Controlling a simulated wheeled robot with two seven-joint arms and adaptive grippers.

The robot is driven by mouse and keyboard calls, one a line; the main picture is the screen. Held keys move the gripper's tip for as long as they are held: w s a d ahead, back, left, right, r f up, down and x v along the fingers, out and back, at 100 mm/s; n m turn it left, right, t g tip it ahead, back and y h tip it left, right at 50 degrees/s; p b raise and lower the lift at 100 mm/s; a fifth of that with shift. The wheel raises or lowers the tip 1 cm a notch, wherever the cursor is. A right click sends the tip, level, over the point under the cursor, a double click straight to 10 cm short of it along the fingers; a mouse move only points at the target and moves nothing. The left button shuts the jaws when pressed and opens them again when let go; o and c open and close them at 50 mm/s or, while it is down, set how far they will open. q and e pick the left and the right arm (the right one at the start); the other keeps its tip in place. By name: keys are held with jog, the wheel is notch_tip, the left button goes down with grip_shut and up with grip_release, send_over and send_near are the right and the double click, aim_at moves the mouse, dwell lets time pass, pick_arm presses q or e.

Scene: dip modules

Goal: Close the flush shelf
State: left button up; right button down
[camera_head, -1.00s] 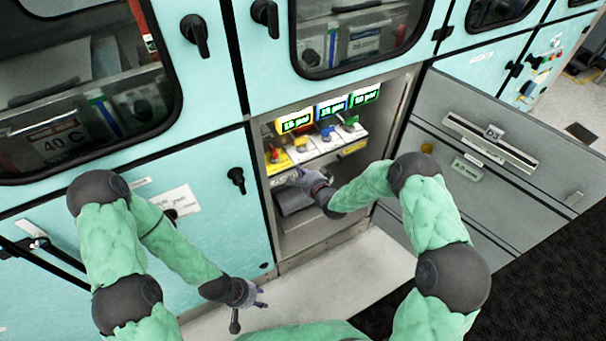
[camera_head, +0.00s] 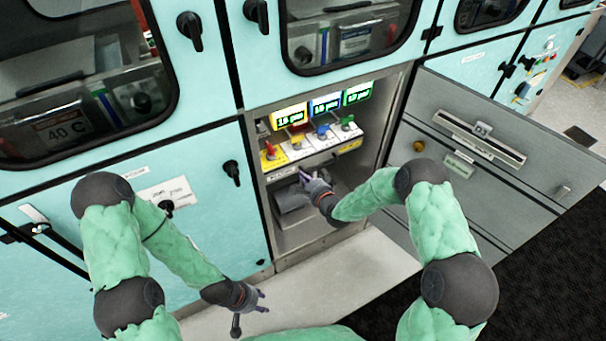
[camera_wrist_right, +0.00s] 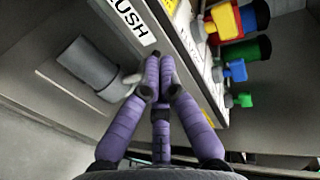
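The flush shelf (camera_head: 303,151) is a pale panel with several coloured valves, inside the open cabinet bay. Its front carries a label, which reads "...USH" in the right wrist view (camera_wrist_right: 131,20). I cannot tell how far out the shelf stands. My right gripper (camera_head: 305,178) is just below and in front of the shelf's front edge. In the right wrist view its purple fingers (camera_wrist_right: 160,72) are together, with nothing seen between them, close to the label; contact is unclear. My left gripper (camera_head: 262,300) is low, in front of the closed left panel, with fingers spread and empty.
A grey cylindrical part (camera_wrist_right: 94,68) is beside my right fingers, below the shelf. Three lit displays (camera_head: 325,105) are above the valves. A grey door (camera_head: 480,160) hangs open on the right.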

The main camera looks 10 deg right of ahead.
jog(key=p+v, duration=0.2)
jog(key=v, duration=0.5)
jog(key=shift+s+d+r+p, duration=0.15)
jog(key=shift+s+r+p, duration=0.05)
jog(key=shift+s+p, duration=0.15)
jog(key=s+a+f+n+g+h, duration=0.1)
jog(key=s+f+n+g, duration=0.55)
jog(key=s+f, duration=0.5)
jog(key=s+a+n+g+p, duration=0.1)
jog(key=s+n+g, duration=0.4)
jog(key=s, duration=1.2)
jog(key=shift+s+a+f+g, duration=0.2)
jog(key=shift+s+a+g, duration=0.1)
jog(key=shift+g, duration=0.65)
